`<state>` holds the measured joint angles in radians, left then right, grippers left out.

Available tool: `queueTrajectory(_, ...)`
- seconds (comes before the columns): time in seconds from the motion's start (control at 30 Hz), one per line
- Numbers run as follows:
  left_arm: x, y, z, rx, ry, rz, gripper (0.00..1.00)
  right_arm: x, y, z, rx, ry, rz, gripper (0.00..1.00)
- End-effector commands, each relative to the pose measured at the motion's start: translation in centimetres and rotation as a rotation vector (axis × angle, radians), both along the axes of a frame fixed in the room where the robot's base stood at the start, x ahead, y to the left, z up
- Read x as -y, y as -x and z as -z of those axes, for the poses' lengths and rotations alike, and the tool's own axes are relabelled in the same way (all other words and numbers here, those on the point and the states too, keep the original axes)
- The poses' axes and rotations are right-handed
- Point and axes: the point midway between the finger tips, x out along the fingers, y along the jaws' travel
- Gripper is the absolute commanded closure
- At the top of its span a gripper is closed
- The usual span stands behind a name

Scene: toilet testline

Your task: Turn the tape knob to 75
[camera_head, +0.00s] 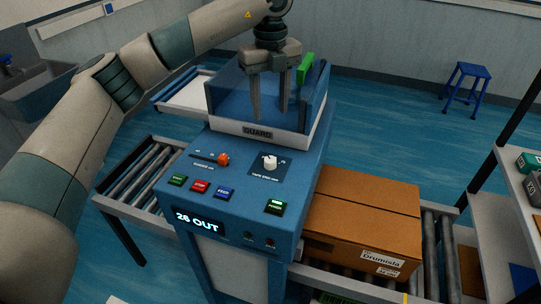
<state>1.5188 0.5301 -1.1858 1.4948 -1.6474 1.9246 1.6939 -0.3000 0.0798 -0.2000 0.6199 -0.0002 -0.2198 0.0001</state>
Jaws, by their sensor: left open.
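The tape knob (270,163) is a small white round knob on a dark dial plate, on the sloped top of the blue machine (240,215). Its dial marks are too small to read. My left gripper (270,112) points down with two grey fingers apart, above and behind the knob, in front of the clear guard box. It is empty and does not touch the knob. My right gripper is not in view.
An orange slider knob (223,159) sits left of the tape knob. Several coloured buttons and a display (200,221) reading "26 OUT" are below. The guard box (258,130) stands behind. A cardboard box (365,215) rests on the roller conveyor at right.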

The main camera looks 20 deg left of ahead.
Motion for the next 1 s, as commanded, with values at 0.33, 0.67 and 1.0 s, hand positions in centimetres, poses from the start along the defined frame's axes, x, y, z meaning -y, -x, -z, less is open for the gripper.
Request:
queueTrajectory(0.33,0.0,0.1,4.2,-0.004,0.0,0.0,0.54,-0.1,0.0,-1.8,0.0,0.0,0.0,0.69)
queueTrajectory(0.67,0.0,0.1,10.1,-0.004,0.0,0.0,0.54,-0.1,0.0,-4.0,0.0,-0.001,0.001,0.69)
queueTrajectory(1.0,0.0,0.1,15.3,-0.003,0.0,0.0,0.54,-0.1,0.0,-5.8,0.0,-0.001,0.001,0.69)
